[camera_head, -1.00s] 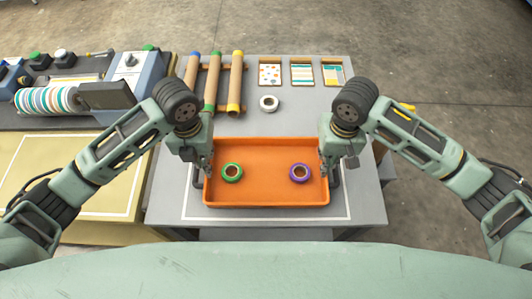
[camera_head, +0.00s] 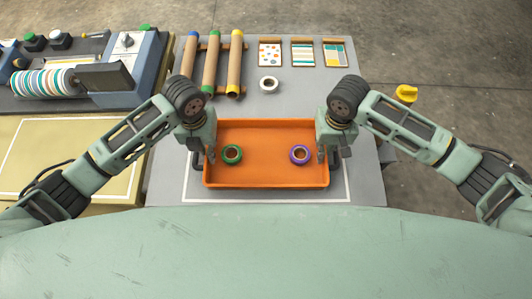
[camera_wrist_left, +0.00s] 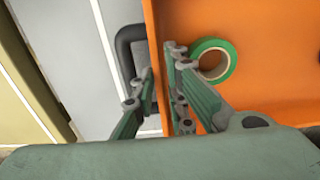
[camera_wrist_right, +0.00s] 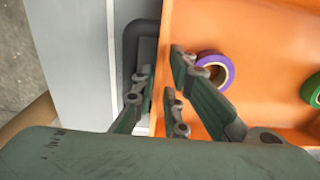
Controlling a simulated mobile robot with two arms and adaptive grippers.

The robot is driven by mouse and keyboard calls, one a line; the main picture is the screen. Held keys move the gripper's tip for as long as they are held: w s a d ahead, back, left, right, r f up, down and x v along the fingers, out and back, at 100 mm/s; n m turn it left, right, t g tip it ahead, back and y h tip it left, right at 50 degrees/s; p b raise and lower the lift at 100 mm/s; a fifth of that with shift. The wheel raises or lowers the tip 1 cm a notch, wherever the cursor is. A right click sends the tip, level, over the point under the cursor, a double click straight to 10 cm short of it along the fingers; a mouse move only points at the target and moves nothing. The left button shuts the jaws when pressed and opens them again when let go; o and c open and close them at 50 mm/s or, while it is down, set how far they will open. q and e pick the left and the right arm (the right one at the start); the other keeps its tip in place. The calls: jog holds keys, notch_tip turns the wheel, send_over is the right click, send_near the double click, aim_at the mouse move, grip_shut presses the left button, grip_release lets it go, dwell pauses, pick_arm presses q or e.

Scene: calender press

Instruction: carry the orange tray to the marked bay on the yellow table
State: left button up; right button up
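The orange tray (camera_head: 266,183) lies inside a white outline on the grey table. It holds a green tape roll (camera_head: 231,154) on the left and a purple tape roll (camera_head: 300,154) on the right. My left gripper (camera_wrist_left: 159,75) straddles the tray's left wall, beside a dark handle (camera_wrist_left: 124,55). My right gripper (camera_wrist_right: 162,72) straddles the right wall beside another dark handle (camera_wrist_right: 131,45). Both pairs of fingers look closed in on the walls, with little gap; exact contact is hard to see. The yellow table (camera_head: 85,170) with a white-outlined bay stands at the left.
Behind the tray on the grey table (camera_head: 170,190) are several cardboard rolls (camera_head: 211,68), a white ring (camera_head: 268,84) and patterned cards (camera_head: 303,54). A press with a striped roller (camera_head: 45,83) stands at the back left. The marked bay is clear where visible.

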pick_arm(q)
jog(key=shift+f, duration=0.75)
pick_arm(e)
jog(key=shift+f, duration=0.75)
pick_arm(q)
jog(key=shift+c, duration=0.4)
pick_arm(e)
jog(key=shift+c, duration=0.2)
pick_arm(q)
grip_shut()
pick_arm(e)
grip_shut()
pick_arm(q)
jog(key=shift+r, duration=0.2)
pick_arm(e)
jog(key=shift+r, duration=0.2)
